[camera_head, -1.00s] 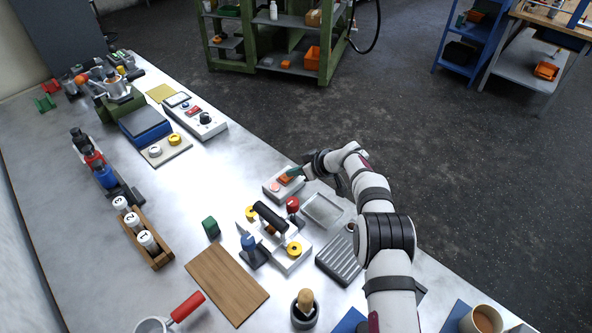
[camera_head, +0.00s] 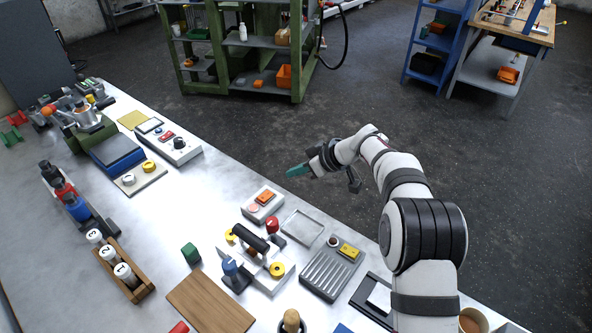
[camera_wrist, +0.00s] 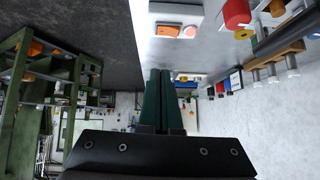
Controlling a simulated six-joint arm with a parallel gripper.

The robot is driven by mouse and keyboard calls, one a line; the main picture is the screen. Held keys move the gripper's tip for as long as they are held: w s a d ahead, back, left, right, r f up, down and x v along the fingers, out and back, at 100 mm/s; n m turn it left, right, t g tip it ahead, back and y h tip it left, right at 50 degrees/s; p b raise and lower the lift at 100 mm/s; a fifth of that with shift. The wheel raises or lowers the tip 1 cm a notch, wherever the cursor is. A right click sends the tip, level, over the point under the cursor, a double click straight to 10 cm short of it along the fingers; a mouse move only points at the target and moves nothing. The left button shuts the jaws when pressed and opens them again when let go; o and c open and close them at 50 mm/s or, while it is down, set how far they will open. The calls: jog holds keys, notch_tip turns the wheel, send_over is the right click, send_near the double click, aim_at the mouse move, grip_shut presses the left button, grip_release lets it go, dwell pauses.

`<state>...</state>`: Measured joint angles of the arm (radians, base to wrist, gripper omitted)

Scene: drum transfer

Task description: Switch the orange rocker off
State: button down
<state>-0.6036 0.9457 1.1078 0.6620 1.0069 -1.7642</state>
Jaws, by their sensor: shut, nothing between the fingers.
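The orange rocker (camera_head: 265,197) sits on a small light-grey switch box (camera_head: 268,208) near the bench's far edge, beside a round pinkish button (camera_head: 253,208). In the wrist view the orange rocker (camera_wrist: 167,31) shows at the top, on the box's pale face. Which way the rocker is tilted is too small to tell. My gripper (camera_head: 290,172) is above and to the right of the box in the head view, apart from it. Its green fingers (camera_wrist: 158,75) are closed together with nothing between them.
An empty grey tray (camera_head: 302,228) and a ribbed grey block (camera_head: 330,272) stand right of the box. A red knob (camera_head: 272,224) and a fixture with a black handle (camera_head: 262,247) stand close in front.

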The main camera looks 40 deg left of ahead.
send_over(260, 196)
jog(key=w+d, duration=0.1)
jog(key=d, duration=0.3)
jog(key=shift+g, duration=0.3)
jog(key=f, duration=0.6)
jog(key=shift+a, duration=0.25)
jog(key=f, duration=0.3)
jog(key=shift+s+a+f, duration=0.25)
jog(key=shift+a+f, duration=0.05)
jog(key=shift+a, duration=0.05)
jog(key=shift+f, duration=0.5)
jog(key=shift+s, duration=0.1)
